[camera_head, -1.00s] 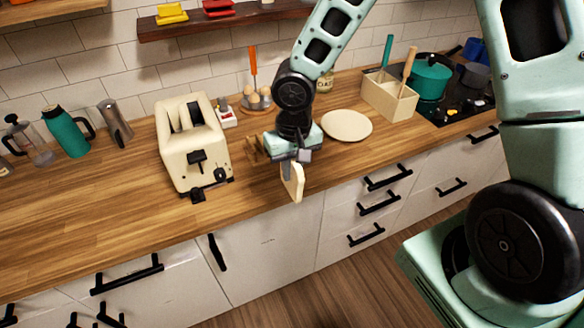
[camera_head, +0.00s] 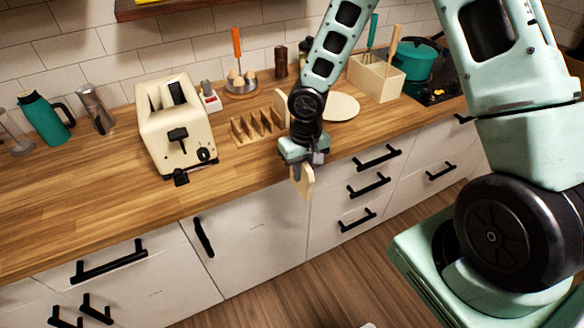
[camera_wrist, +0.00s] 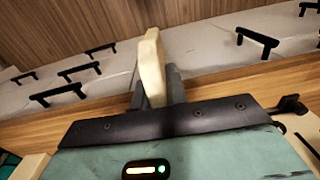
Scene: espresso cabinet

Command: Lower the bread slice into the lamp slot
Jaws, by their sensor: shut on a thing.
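The bread slice (camera_head: 304,184) is pale cream and hangs upright from my gripper (camera_head: 297,170), in front of the counter's front edge. In the wrist view the slice (camera_wrist: 152,62) stands edge-on between the two fingers of my gripper (camera_wrist: 156,90), which are shut on it. The cream toaster (camera_head: 182,138) stands on the counter to the left of my gripper, well apart from the slice. Dark slot openings show in its top, and a black lever and knob on its front. No lamp can be made out on it.
A wooden rack (camera_head: 257,127) stands between toaster and arm. A small white-and-red device (camera_head: 209,98) and an egg holder (camera_head: 241,87) are behind. A plate (camera_head: 343,106) and a utensil box (camera_head: 376,79) are to the right. Drawer handles (camera_head: 370,186) protrude below the counter.

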